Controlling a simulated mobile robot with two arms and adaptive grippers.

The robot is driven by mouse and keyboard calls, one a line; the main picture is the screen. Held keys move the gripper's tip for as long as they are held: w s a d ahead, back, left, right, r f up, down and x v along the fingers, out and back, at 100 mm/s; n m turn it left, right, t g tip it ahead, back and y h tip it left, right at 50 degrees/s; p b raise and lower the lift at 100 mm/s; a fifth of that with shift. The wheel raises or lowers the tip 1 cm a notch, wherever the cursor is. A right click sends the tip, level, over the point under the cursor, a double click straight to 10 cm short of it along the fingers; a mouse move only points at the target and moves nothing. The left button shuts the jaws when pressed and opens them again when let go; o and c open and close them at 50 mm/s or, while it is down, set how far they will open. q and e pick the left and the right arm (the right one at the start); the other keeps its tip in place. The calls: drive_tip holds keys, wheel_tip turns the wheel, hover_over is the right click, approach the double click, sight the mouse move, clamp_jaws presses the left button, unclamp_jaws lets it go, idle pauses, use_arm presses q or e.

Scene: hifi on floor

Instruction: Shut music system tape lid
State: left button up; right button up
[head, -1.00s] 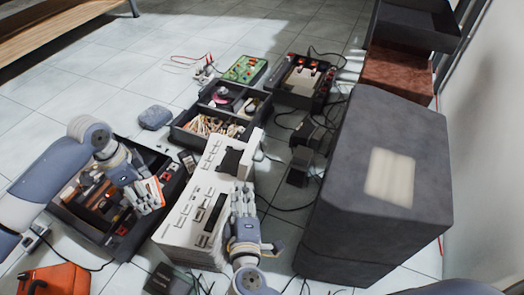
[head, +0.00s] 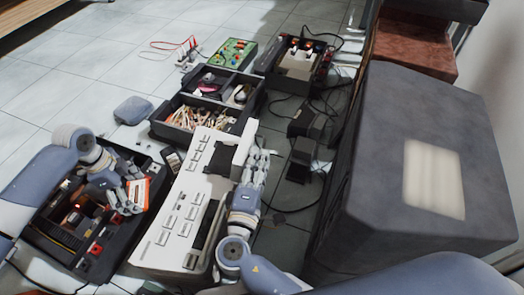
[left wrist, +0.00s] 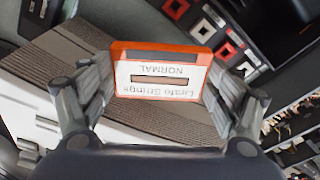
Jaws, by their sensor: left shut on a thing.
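The white music system (head: 182,215) lies on the floor in the middle of the head view, with rows of buttons. Its dark tape bay (head: 226,155) shows at the far end. A white lid-like part (head: 245,142) stands raised along the bay's right side, so the lid looks open. My right gripper (head: 261,158) is just right of this part, fingers pointing away from me; I cannot tell whether it touches. My left gripper (head: 132,195) is shut on an orange and white cassette (head: 137,194), left of the music system. The cassette also shows between the fingers in the left wrist view (left wrist: 155,78).
A large grey box (head: 425,190) stands on the right. Left is an open black case (head: 48,246); beyond the music system are a black tray (head: 203,118) with sticks and a green board (head: 230,53). Cables and black adapters (head: 305,150) lie between music system and box.

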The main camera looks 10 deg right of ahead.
sight(262, 147)
drive_tip(key=b+x, duration=0.1)
drive_tip(key=x, duration=0.4)
clamp_jaws()
